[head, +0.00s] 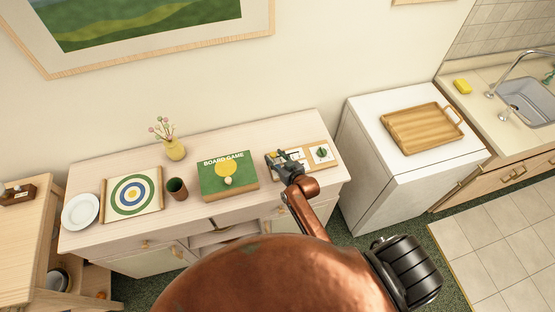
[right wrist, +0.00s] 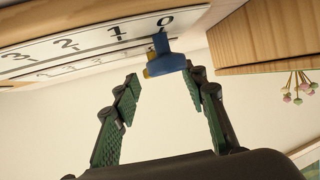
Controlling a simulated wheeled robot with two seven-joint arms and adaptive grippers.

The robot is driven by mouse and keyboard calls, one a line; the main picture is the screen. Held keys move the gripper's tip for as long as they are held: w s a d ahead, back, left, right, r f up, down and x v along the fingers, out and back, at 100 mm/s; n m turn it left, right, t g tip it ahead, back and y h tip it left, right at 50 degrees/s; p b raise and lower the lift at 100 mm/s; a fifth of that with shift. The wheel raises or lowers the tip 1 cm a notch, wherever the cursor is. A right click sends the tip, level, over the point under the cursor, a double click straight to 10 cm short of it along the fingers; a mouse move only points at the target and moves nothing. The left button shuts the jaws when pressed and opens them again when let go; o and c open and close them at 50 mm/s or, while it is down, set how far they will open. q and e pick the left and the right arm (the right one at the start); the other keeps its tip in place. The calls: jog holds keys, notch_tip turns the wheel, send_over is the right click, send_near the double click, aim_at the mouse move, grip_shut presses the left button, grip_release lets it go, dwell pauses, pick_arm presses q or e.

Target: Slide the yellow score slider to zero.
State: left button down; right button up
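The score board (head: 308,158) lies at the right end of the pale cabinet. In the right wrist view its white scale (right wrist: 92,42) shows the numbers 3, 2, 1, 0. A blue slider (right wrist: 167,63) stands close to the 0. A small part of the yellow slider (right wrist: 149,72) shows beside and behind the blue one; the rest is hidden, so its exact mark cannot be told. My right gripper (head: 284,162) is over the board's left part. In the wrist view its fingers (right wrist: 160,80) are apart, with the blue slider between or just beyond the tips. My left gripper is not in view.
A green knob (head: 322,153) sits on the board's right part. Left of the board are a board game box (head: 228,180), a dark cup (head: 177,188), a target board (head: 133,195), a plate (head: 81,211) and a yellow vase (head: 174,149). A white appliance (head: 365,150) stands to the right.

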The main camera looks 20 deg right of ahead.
jog(key=v, duration=1.2)
jog(key=shift+s+f, duration=0.1)
jog(key=s+d+g+h, duration=0.1)
jog(key=s+d+g, duration=0.15)
jog(key=s, duration=0.65)
jog(key=s+d+f+m+g+h, duration=0.1)
jog(key=s+g, duration=0.3)
jog(key=s, duration=0.5)
jog(key=s+d+g, duration=0.2)
jog(key=s+g, duration=0.1)
jog(key=s, duration=0.6)
notch_tip(320, 180, down, 34)
jog(key=s+a+g+b, duration=0.2)
jog(key=b, duration=0.3)
jog(key=s+f+n+b, duration=0.1)
jog(key=s+f+b, duration=0.2)
jog(key=s+f, duration=1.6)
notch_tip(320, 180, down, 2)
jog(key=shift+s+f+g, duration=0.1)
jog(key=shift+s+g, duration=0.1)
jog(key=shift+g, duration=0.25)
